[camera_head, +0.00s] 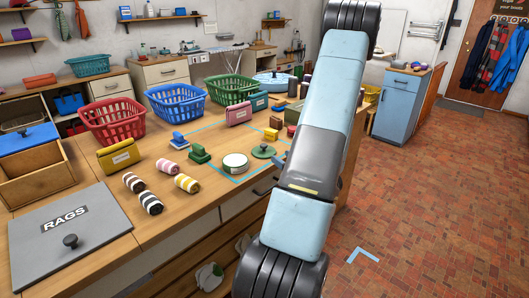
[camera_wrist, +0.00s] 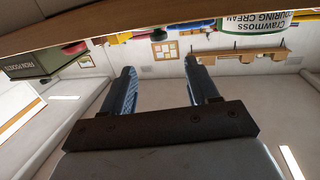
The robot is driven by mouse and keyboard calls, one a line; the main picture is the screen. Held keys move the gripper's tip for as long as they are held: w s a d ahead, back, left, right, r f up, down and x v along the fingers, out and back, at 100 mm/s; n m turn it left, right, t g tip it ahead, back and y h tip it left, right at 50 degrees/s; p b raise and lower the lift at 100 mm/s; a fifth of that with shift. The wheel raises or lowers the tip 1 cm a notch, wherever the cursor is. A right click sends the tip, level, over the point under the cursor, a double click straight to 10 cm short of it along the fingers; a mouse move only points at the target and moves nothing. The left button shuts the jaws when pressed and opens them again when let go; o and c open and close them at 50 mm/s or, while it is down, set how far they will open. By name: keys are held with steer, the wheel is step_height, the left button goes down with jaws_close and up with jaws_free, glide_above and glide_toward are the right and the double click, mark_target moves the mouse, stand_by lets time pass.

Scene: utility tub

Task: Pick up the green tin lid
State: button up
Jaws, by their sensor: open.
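The green tin lid (camera_head: 264,151) is a flat disc with a small knob. It lies on the wooden bench in the head view, just right of a cream tin with a green rim (camera_head: 235,162). The labelled tin (camera_wrist: 255,20) also shows upside down at the top right of the wrist view; I cannot make out the lid there for certain. My gripper (camera_wrist: 158,66) is open, with nothing between its two blue fingers. In the head view my arm hides most of the gripper, close to the right of the lid.
Red (camera_head: 112,122), blue (camera_head: 177,104) and green (camera_head: 231,90) baskets line the back. A grey RAGS cover (camera_head: 105,226) lies at front left.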

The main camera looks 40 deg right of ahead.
mark_target(266, 147)
steer(key=w, duration=0.5)
steer(key=w+d, duration=0.1)
steer(key=w, duration=0.2)
steer(key=shift+w+f, duration=0.15)
steer(key=shift+f, duration=0.1)
steer(key=shift+w+d+f, duration=0.15)
steer(key=shift+w+d, duration=0.05)
steer(key=shift+w, duration=1.1)
steer(key=shift+w+d+f, duration=0.15)
steer(key=shift+w, duration=1.15)
steer(key=c, duration=1.1)
